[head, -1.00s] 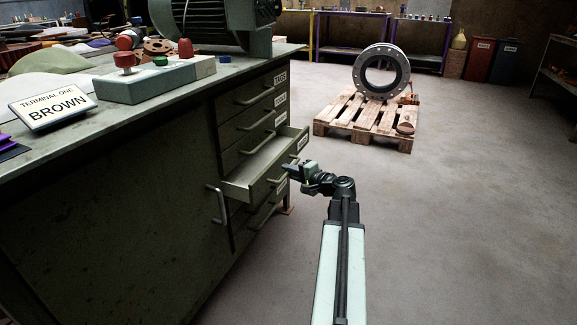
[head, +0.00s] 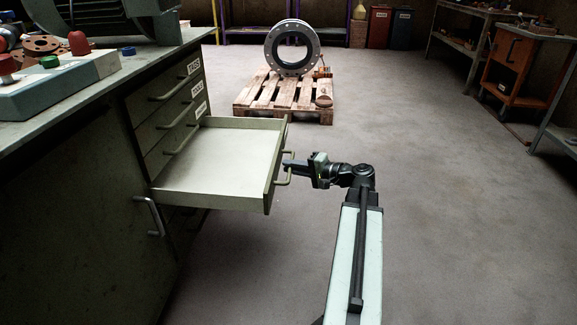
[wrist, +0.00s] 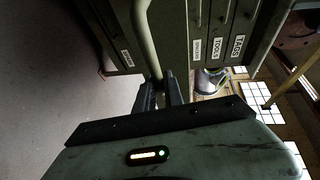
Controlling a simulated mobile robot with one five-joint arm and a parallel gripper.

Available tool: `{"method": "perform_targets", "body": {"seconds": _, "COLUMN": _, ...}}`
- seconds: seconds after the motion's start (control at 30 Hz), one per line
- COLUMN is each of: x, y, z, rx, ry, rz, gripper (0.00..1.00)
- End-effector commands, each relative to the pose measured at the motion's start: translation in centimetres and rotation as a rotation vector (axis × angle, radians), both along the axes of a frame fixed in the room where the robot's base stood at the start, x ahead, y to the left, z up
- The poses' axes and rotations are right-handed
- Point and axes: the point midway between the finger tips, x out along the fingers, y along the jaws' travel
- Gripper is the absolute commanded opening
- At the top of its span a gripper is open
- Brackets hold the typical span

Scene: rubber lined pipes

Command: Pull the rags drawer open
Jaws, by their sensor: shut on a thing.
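A drawer (head: 215,160) stands far out of the green workbench in the head view. Its pale inside looks empty. Its front faces right and carries a bar handle (head: 289,181). No readable label shows on this front, so I cannot tell its name from the frames. My gripper (head: 288,165) is at that handle, shut on it. In the wrist view, the handle (wrist: 147,45) runs down between the two fingers of my gripper (wrist: 161,92), which partly hide it.
Shut drawers with handles, the top labelled TAGS (head: 194,67), sit above the open one. A vertical handle (head: 149,215) is on the bench side. A pallet (head: 283,98) carrying a flanged pipe (head: 292,48) stands behind. The floor (head: 450,220) to the right is clear.

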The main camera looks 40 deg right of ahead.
Motion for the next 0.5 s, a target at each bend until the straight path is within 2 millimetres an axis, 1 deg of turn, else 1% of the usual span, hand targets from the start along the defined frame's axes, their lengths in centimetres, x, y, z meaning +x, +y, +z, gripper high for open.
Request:
{"method": "perform_targets", "body": {"seconds": 0.3, "x": 0.9, "y": 1.3, "z": 0.0, "rx": 0.000, "ry": -0.002, "rz": 0.020, "gripper": 0.00}}
{"method": "perform_targets", "body": {"seconds": 0.33, "x": 1.0, "y": 1.4, "z": 0.0, "rx": 0.000, "ry": -0.001, "rz": 0.022, "gripper": 0.15}}
{"method": "perform_targets", "body": {"seconds": 0.37, "x": 1.0, "y": 1.5, "z": 0.0, "rx": 0.001, "ry": -0.001, "rz": 0.024, "gripper": 0.24}}
{"method": "perform_targets", "body": {"seconds": 0.4, "x": 1.1, "y": 1.7, "z": 0.0, "rx": 0.000, "ry": -0.001, "rz": 0.026, "gripper": 0.34}}
{"method": "perform_targets", "body": {"seconds": 0.5, "x": 1.1, "y": 1.8, "z": 0.0, "rx": 0.000, "ry": -0.001, "rz": 0.029, "gripper": 0.34}}
